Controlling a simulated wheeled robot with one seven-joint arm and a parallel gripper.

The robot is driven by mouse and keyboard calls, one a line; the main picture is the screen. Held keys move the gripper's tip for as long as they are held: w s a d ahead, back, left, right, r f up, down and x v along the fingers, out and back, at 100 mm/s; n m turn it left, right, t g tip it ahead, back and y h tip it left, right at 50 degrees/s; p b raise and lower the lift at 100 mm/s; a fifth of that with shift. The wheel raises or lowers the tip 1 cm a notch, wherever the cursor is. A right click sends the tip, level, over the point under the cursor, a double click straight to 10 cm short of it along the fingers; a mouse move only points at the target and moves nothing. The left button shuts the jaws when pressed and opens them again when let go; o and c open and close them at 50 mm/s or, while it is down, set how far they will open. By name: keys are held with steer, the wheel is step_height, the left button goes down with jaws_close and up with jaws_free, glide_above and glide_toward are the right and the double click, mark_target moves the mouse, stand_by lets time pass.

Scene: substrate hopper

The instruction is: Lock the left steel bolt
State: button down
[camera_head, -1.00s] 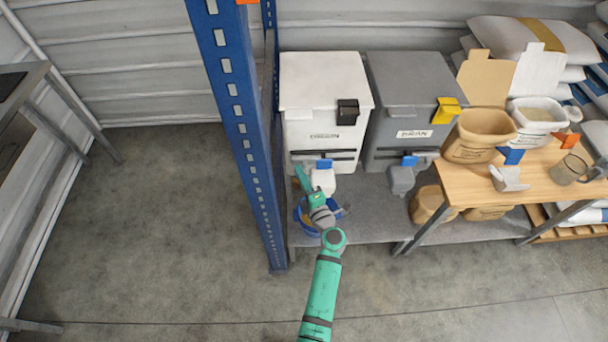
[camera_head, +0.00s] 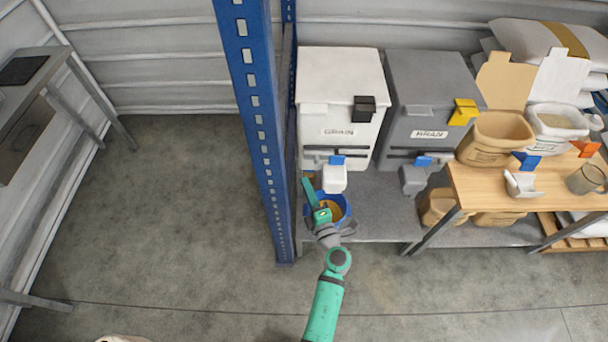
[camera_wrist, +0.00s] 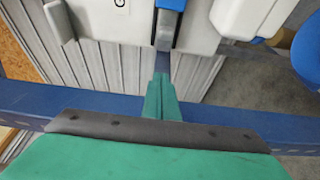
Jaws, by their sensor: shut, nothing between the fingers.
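The white GRAIN hopper (camera_head: 340,90) stands left of the grey BRAN hopper (camera_head: 430,95). A dark bar (camera_head: 318,152) runs across the white hopper's front below its label, with a blue tab (camera_head: 337,160) by it. In the wrist view the grey metal bar (camera_wrist: 163,32) and blue part (camera_wrist: 170,4) show beyond my fingertips. I cannot tell for certain which part is the bolt. My gripper (camera_head: 307,182) is shut and empty, left of the white spout (camera_head: 334,178). Its green fingers show in the wrist view (camera_wrist: 161,80), short of the bar's end.
A blue post (camera_head: 258,130) stands close left of my gripper, and its beam crosses the wrist view (camera_wrist: 25,98). A blue bowl (camera_head: 348,210) with tan contents sits below the spout. The wooden table (camera_head: 470,195) is at right. Floor at left is clear.

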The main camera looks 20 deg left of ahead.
steer(key=shift+v, duration=1.4)
steer(key=shift+w, duration=0.15)
steer(key=shift+d, duration=0.1)
steer(key=s+d+r+m+h, duration=0.3)
steer(key=s+m, duration=0.5)
steer(key=s, duration=0.3)
steer(key=s+d+r+m+t+h, duration=0.1)
steer(key=s+d+r+m+h, duration=0.2)
steer(key=s+d+m, duration=0.4)
steer(key=s+d+r+m+h, duration=0.3)
steer(key=s+d+m+h, duration=0.2)
steer(key=s+m, duration=0.6)
steer(key=shift+s+d+r+t+h, duration=0.35)
steer(key=shift+s+d, duration=0.1)
steer(key=shift+s, duration=2.35)
